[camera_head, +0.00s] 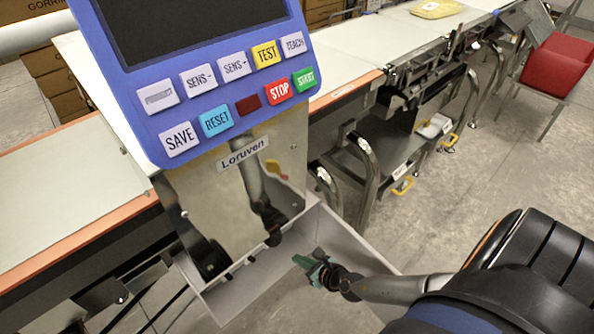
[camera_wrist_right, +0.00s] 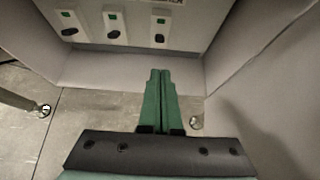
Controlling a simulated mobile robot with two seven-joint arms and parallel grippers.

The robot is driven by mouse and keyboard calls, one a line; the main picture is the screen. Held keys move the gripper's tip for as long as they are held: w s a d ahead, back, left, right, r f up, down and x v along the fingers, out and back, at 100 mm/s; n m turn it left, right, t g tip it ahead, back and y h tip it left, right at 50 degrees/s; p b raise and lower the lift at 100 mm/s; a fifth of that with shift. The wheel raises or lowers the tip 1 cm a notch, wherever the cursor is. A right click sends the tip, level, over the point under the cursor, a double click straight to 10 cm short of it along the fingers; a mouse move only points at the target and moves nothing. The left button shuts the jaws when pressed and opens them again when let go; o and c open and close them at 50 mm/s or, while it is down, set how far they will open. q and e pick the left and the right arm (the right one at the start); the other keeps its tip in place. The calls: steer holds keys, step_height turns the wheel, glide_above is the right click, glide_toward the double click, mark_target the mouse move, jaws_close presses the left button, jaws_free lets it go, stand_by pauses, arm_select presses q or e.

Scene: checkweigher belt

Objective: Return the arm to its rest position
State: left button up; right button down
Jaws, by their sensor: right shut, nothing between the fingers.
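My right gripper (camera_head: 312,265) has green fingers and comes in from the lower right. It is over the light grey open guard (camera_head: 345,238) below the checkweigher's control panel. In the right wrist view its two green fingers (camera_wrist_right: 160,78) lie side by side, closed, with nothing between them. They point toward a light panel with several small dark switches (camera_wrist_right: 113,32) and appear apart from it. My left gripper is not in view.
The blue control panel (camera_head: 223,110) with labelled buttons stands above a shiny metal housing (camera_head: 230,205), which shows a reflection of an arm. Guard walls (camera_wrist_right: 270,75) rise beside the gripper. Conveyor belts (camera_head: 60,190) run behind.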

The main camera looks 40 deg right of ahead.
stand_by(0.5)
steer(key=s+a+r+m+g+y, duration=0.1)
steer(key=s+a+r+m, duration=0.4)
steer(key=m, duration=0.7)
steer(key=s+a+r+m+g+y, duration=0.1)
steer(key=s+a+r+m, duration=0.15)
steer(key=a+m, duration=0.65)
steer(key=s+a+r+m, duration=0.3)
steer(key=s+r+m, duration=0.15)
steer(key=m, duration=0.95)
arm_select(q)
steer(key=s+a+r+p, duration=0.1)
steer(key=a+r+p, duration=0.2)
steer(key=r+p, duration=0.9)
steer(key=p, duration=0.5)
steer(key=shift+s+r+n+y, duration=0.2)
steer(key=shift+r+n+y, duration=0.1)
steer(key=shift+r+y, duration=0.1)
arm_select(e)
step_height(320, 180, up, 12)
steer(key=d, duration=0.2)
steer(key=shift+s+d+r, duration=0.15)
steer(key=shift+d+r, duration=0.1)
steer(key=shift+d, duration=0.05)
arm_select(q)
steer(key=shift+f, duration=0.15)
